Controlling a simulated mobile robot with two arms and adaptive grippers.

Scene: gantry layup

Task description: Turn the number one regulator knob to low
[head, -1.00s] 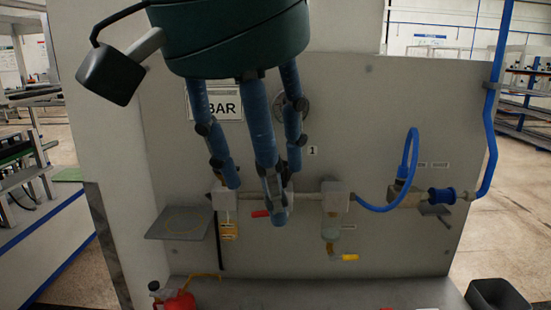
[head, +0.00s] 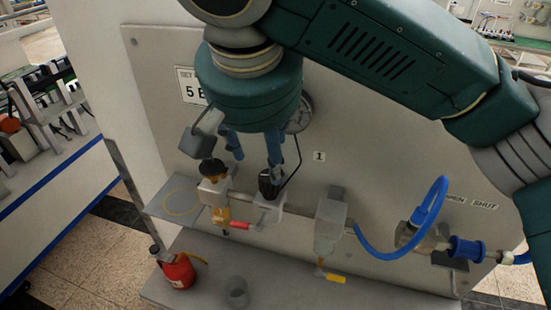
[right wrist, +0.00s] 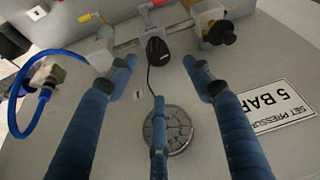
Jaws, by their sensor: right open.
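The air line runs along a grey panel (head: 370,165) carrying a small "1" label (head: 318,156). A black ribbed knob (head: 268,183) stands on a pale block; it also shows in the right wrist view (right wrist: 157,50). A second dark round knob (head: 213,168) sits on the block left of it, above a yellow part. I cannot tell for certain which is the number one regulator knob, and no low mark is readable. My right gripper (head: 254,158) has its blue fingers spread open and empty, close above the ribbed knob. In the right wrist view (right wrist: 160,66) the knob lies just beyond the fingertips. My left gripper is not in view.
A round gauge (right wrist: 168,130) sits on the panel behind my fingers. A red oil can (head: 178,272) and a grey cup (head: 236,292) stand on the ledge.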

